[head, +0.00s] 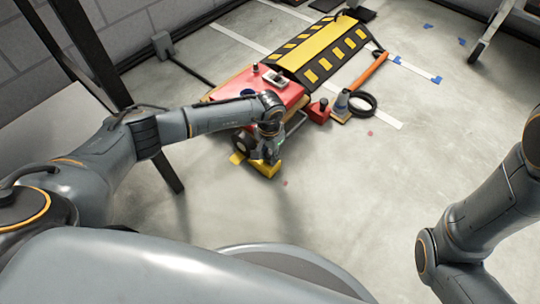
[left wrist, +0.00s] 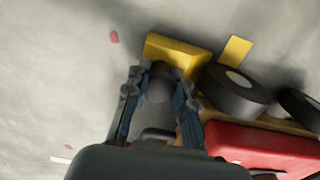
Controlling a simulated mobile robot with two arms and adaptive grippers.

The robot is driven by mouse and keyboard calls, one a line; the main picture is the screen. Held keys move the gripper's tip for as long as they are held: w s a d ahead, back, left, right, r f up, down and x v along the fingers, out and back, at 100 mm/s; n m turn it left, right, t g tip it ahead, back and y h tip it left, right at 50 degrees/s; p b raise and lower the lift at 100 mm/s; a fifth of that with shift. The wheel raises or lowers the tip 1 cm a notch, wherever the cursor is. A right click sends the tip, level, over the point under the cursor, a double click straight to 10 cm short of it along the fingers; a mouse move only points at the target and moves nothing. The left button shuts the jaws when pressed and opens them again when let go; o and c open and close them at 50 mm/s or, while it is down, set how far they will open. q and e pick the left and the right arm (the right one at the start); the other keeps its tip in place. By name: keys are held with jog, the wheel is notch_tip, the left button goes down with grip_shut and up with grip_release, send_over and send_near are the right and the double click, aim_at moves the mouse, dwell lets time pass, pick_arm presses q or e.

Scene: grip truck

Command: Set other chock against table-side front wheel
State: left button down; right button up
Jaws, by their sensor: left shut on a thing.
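My left gripper (head: 268,150) points down beside the front end of a red truck (head: 285,92). It is shut on the grey upright grip of a yellow chock (head: 266,170). In the left wrist view, the gripper (left wrist: 158,85) has its two fingers on either side of that grip, and the yellow chock (left wrist: 178,50) shows beyond the fingertips. The chock is close beside a black front wheel (left wrist: 232,88); whether they touch I cannot tell. A second yellow piece (left wrist: 236,50) lies on the wheel's other side. My right gripper is out of view.
A yellow-and-black ramp (head: 325,50) stands behind the truck. A red box (head: 318,112), a grey cone-like object (head: 341,104) and a black ring (head: 362,104) are to its right. A dark post (head: 150,140) stands left. The floor in front is clear.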

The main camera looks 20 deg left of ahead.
pick_arm(q)
jog(key=shift+f, duration=0.1)
jog(key=c, duration=1)
grip_release()
jog(key=shift+c, duration=0.2)
